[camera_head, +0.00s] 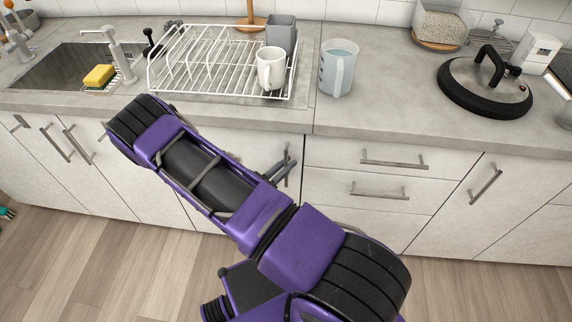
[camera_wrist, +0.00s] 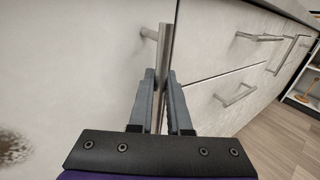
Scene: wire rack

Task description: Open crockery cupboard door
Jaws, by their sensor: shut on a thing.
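A pale cupboard door (camera_head: 240,150) is under the counter, below the dish rack, and looks flush with the fronts beside it. It fills the left of the wrist view (camera_wrist: 70,60). Its upright metal bar handle (camera_head: 287,152) is near its right edge; the upper end shows clearly in the wrist view (camera_wrist: 165,45). My gripper (camera_head: 279,172) is at this handle, one finger on each side of the bar, shut on it. In the wrist view the grey fingers (camera_wrist: 163,80) hide part of the bar. My purple arm covers much of the door in the head view.
Drawers with horizontal handles (camera_head: 394,161) are just right of the door. A white wire rack (camera_head: 190,65) with a white mug (camera_head: 271,69), a measuring jug (camera_head: 338,68) and a black-rimmed lid (camera_head: 486,85) stand on the counter (camera_head: 385,110).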

